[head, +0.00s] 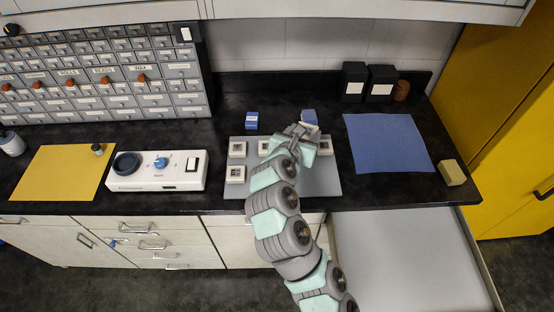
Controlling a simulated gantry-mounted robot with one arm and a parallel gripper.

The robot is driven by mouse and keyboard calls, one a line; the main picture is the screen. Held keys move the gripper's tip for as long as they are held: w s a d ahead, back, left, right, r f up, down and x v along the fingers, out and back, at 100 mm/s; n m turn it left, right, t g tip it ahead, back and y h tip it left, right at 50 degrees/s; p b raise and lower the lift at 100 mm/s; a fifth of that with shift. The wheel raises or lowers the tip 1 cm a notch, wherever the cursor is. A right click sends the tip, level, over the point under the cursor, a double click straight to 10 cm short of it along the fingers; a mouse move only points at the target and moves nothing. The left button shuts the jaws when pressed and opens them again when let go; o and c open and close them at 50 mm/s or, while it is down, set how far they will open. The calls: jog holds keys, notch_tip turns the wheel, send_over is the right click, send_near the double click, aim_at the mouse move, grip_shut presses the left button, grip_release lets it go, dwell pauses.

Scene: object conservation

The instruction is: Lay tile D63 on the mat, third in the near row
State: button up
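The grey mat (327,186) lies on the black bench. Pale tiles with dark markings stand on it: a far row with a left tile (237,149), another tile (264,147) partly behind my arm and a right tile (325,146), and one tile (235,174) at the left of the near row. Behind the mat are a blue-and-white block (251,121) and a second one (309,117). My gripper (301,129) is right by the second block; whether it grips it cannot be seen. No code such as D63 is readable. My arm hides part of the mat's middle.
A blue sheet (388,143) lies right of the mat, with a yellowish block (452,172) beyond it. A white device (157,184) with a dark round plate and a yellow sheet (60,172) are to the left. Dark boxes (380,84) stand at the back.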

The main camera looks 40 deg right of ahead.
jog(key=shift+w+a+f, duration=0.15)
jog(key=shift+w+a, duration=0.1)
notch_tip(320, 180, down, 19)
jog(key=b, duration=0.2)
jog(key=shift+w+f+b, duration=0.1)
jog(key=shift+f+b, duration=0.05)
jog(key=shift+b, duration=0.15)
jog(key=shift+a+f, duration=0.1)
jog(key=o, duration=1.5)
jog(key=shift+f, duration=0.1)
